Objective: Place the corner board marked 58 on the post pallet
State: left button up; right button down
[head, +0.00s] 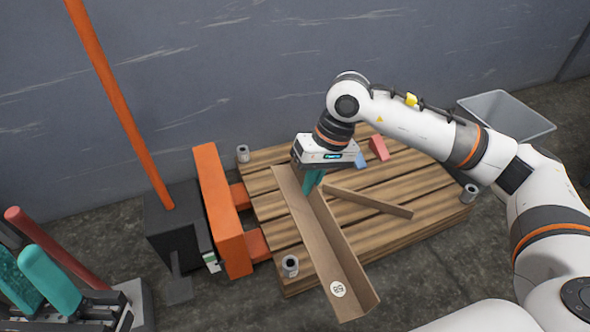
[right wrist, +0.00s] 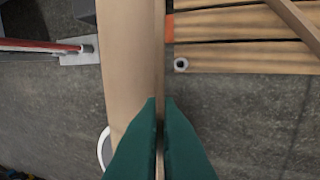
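The corner board marked 58 (head: 330,250) is a long brown L-shaped piece with a round white label (head: 338,289) at its near end. My right gripper (head: 313,182) is shut on one thin wall of it near the far end. In the right wrist view, my right gripper's teal fingers (right wrist: 160,135) pinch that wall of the board (right wrist: 128,60). The board slants across the wooden post pallet (head: 420,215), its near end past the front edge, apparently held above it. Grey posts (head: 290,266) stand at the pallet's corners. My left gripper (head: 32,280) is open and empty at lower left.
Another narrow brown piece (head: 368,201) lies on the pallet, with a red block (head: 379,148) and a blue block (head: 360,160) behind. An orange pallet jack (head: 222,215) stands at the pallet's left. A grey bin (head: 505,115) stands right. A wall closes the back.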

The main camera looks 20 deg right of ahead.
aim_at(353, 183)
jog(key=l+u, duration=0.25)
jog(key=l, duration=0.25)
jog(key=l+u, duration=0.2)
jog(key=l, duration=0.35)
jog(key=l+u, duration=0.25)
jog(key=l, duration=0.25)
jog(key=l+u, duration=0.25)
jog(key=l, duration=0.25)
jog(key=k+l+u, duration=0.25)
jog(key=l, duration=0.25)
jog(key=k+l, duration=0.1)
jog(key=l, duration=0.6)
jog(key=k+l, duration=0.15)
jog(key=l, duration=0.2)
